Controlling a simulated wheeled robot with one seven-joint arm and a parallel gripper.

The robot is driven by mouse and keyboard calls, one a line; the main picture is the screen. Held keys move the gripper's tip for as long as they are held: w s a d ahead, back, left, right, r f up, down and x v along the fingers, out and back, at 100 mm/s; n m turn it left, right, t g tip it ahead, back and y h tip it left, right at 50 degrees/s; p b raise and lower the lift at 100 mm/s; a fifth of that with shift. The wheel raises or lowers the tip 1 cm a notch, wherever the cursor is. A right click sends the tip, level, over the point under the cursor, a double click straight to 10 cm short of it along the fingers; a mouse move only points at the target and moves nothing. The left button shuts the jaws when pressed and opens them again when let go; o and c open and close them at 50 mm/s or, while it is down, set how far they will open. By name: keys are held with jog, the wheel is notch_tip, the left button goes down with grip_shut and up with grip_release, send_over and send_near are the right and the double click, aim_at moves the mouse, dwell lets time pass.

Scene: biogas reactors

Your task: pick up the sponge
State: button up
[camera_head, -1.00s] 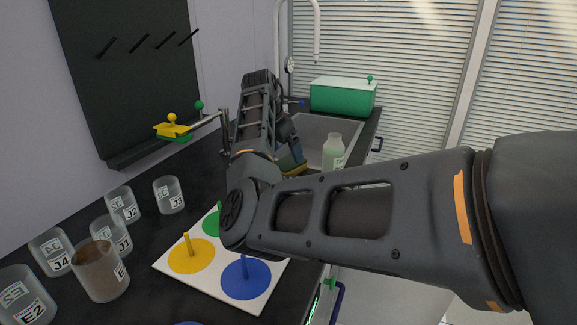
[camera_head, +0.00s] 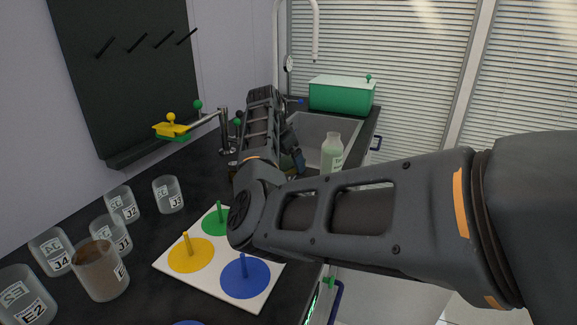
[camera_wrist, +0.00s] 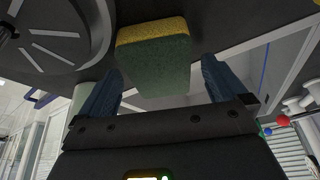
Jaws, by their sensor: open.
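The sponge (camera_wrist: 153,55) shows in the wrist view, with a yellow layer and a dark green face. It lies between and slightly beyond the fingertips of my gripper (camera_wrist: 162,66). The two blue-grey fingers are spread apart, with visible gaps on both sides of the sponge. In the head view my arm hides most of the gripper and I cannot make out the sponge clearly; a bluish finger (camera_head: 299,160) shows beside the sink.
A pale green bottle (camera_head: 332,155) stands right of my gripper by the sink (camera_head: 322,128). A green box (camera_head: 342,95) is behind. A white board (camera_head: 212,282) with coloured pegged discs and several labelled jars (camera_head: 100,270) occupy the near counter. A faucet (camera_head: 224,130) stands left.

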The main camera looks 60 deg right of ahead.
aim_at(287, 161)
jog(key=shift+c, duration=0.4)
jog(key=c, duration=1.1)
notch_tip(287, 161, up, 10)
jog(key=shift+r, duration=0.2)
